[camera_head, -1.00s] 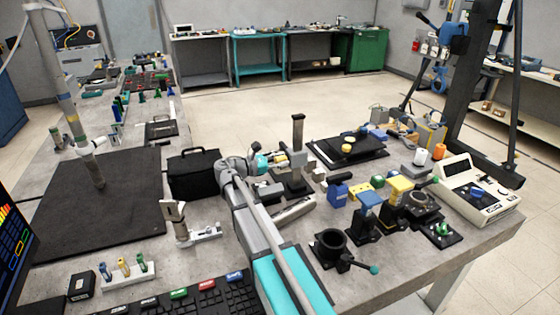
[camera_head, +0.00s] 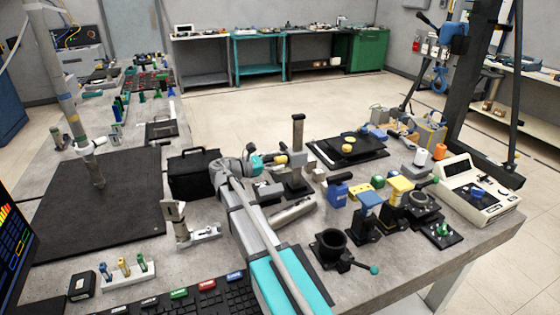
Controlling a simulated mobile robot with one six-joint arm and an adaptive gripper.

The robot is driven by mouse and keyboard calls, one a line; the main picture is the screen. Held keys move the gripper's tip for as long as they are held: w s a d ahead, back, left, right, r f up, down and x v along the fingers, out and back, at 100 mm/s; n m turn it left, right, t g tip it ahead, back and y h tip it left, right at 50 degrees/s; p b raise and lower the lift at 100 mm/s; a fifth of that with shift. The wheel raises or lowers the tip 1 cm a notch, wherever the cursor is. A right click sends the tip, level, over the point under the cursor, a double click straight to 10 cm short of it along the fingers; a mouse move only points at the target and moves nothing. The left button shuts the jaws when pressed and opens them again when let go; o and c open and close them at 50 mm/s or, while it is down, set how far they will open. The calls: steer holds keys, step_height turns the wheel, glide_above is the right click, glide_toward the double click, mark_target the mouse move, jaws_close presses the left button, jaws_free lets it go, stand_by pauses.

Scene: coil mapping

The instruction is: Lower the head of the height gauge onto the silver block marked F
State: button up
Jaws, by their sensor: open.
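The height gauge (camera_head: 298,133) appears to be the dark upright post on a black base, right of centre on the bench. A small yellow part (camera_head: 281,159) is beside the post, on its left. My gripper (camera_head: 266,161) is at the left of the post, close to the yellow part; whether they touch cannot be told. The fingers are small and partly hidden. A grey block (camera_head: 268,190) lies below and left of the post, partly behind my arm; its marking is not legible, so I cannot tell whether it is block F.
A black case (camera_head: 193,175) stands left of my arm. Black plates (camera_head: 375,150) lie right of the post. Clamps, a round black fixture (camera_head: 330,245) and a white console (camera_head: 480,190) crowd the right side. A wide black mat (camera_head: 90,215) covers the left.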

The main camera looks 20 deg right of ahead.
steer(key=shift+a, duration=2.9)
steer(key=shift+r, duration=0.15)
